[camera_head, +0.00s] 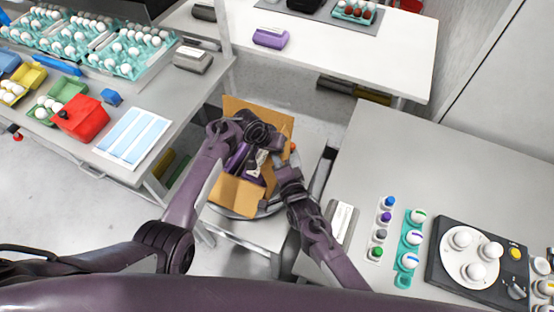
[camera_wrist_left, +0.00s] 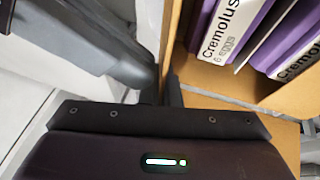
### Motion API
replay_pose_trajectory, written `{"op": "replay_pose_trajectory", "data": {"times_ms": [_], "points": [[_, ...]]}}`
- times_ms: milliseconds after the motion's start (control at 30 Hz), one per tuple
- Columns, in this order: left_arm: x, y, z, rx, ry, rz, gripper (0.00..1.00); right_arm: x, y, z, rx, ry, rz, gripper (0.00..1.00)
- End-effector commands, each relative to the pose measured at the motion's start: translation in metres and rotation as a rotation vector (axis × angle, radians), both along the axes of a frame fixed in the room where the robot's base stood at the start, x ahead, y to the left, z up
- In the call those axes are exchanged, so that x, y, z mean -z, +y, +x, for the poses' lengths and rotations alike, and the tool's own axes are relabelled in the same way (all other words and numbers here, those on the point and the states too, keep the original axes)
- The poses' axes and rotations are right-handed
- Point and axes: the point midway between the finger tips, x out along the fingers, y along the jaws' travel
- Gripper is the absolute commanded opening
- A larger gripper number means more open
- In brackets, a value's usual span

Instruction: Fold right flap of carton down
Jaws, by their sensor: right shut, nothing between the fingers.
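The open cardboard carton (camera_head: 237,193) sits low between the tables, with purple egg boxes inside. Its back flap (camera_head: 250,108) stands up and another flap spreads at the front. The right flap is largely hidden by my arms. My left gripper (camera_head: 268,143) is over the carton; its fingers are unclear. In the left wrist view, the carton wall (camera_wrist_left: 172,38) runs close to the left gripper's fingers (camera_wrist_left: 165,92), beside egg boxes (camera_wrist_left: 235,30) marked "Cremolus 6 eggs". My right gripper (camera_head: 278,162) is shut and empty at the carton's right side.
A grey table (camera_head: 440,165) on the right holds egg cups, stamps and a round egg holder (camera_head: 470,258). The left table (camera_head: 180,105) carries egg trays, a red box (camera_head: 82,120) and papers. A white table (camera_head: 340,50) stands behind the carton.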

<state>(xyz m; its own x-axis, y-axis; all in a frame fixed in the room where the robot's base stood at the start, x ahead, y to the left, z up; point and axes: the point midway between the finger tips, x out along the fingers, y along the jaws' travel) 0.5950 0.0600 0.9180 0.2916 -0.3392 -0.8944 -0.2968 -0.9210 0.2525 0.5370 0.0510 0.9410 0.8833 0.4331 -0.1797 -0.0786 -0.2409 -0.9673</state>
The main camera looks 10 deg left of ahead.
Motion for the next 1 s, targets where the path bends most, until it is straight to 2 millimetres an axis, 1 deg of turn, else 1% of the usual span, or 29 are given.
{"op": "replay_pose_trajectory", "data": {"times_ms": [67, 267, 467, 667, 900, 1000], "points": [[-0.002, 0.0, 0.001, -0.001, -0.004, -0.001, 0.0, 0.0, 0.001, 0.0, 0.0, 0.0, 0.001, 0.0], [-0.002, -0.001, 0.001, 0.002, -0.003, -0.002, 0.0, 0.002, 0.014, 0.004, -0.001, 0.003, 0.003, 0.0], [-0.002, -0.006, -0.001, 0.011, -0.002, -0.006, 0.0, 0.002, 0.015, 0.003, -0.006, 0.004, 0.001, 0.0], [-0.001, -0.006, -0.002, 0.011, -0.001, -0.006, 0.25, 0.002, 0.017, 0.003, -0.008, 0.003, 0.002, 0.0], [-0.001, -0.004, -0.001, 0.007, -0.001, -0.004, 0.25, 0.002, 0.017, 0.002, -0.009, 0.001, 0.003, 0.0], [-0.006, -0.003, -0.002, 0.007, -0.002, -0.006, 0.25, 0.002, 0.016, 0.002, -0.008, 0.001, 0.003, 0.0]]}}
